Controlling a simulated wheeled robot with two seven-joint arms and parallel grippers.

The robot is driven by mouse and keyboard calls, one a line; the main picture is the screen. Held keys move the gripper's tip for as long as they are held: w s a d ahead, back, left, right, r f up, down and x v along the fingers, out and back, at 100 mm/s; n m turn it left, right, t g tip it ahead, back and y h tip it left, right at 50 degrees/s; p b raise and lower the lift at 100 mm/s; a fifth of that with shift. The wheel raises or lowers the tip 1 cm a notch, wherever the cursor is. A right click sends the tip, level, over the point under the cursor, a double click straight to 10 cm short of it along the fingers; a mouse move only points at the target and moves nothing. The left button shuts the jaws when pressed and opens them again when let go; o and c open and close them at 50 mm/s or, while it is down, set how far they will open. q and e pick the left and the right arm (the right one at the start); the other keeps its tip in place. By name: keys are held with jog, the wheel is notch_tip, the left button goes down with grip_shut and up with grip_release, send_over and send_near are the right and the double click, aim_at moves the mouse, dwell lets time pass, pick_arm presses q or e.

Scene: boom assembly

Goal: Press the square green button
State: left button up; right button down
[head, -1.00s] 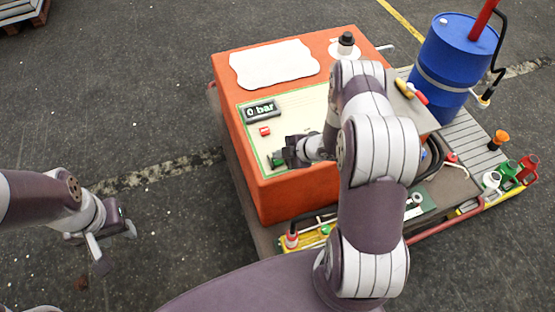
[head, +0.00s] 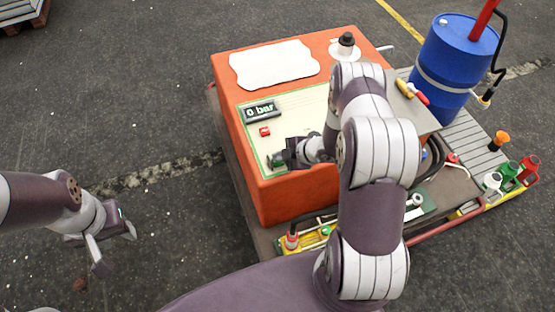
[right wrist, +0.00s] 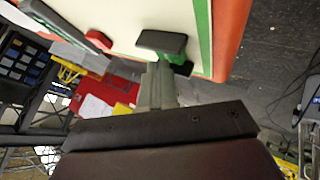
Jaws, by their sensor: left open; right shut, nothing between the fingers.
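The green button (head: 277,160) is on the cream panel of the orange cabinet, near the panel's lower left corner. It is partly hidden by my right gripper (head: 287,155). In the right wrist view, the green button (right wrist: 195,48) shows just beyond the fingertips, beside a dark flat piece. My right gripper (right wrist: 160,72) is shut and empty, its tips close to the button; I cannot tell whether they touch it. My left gripper (head: 113,244) is open and empty, over the floor at the left, away from the cabinet.
The orange cabinet (head: 290,192) carries a display reading "0 bar" (head: 261,111), a small red button (head: 265,131) and a white sheet (head: 275,65). A blue barrel (head: 455,60) stands at the right.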

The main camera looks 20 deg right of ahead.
jog(key=shift+f, duration=0.2)
jog(key=shift+r, duration=0.15)
jog(key=shift+r+p, duration=0.65)
jog(key=shift+r, duration=0.2)
notch_tip(320, 180, up, 5)
jog(key=p, duration=0.4)
dwell(0.8)
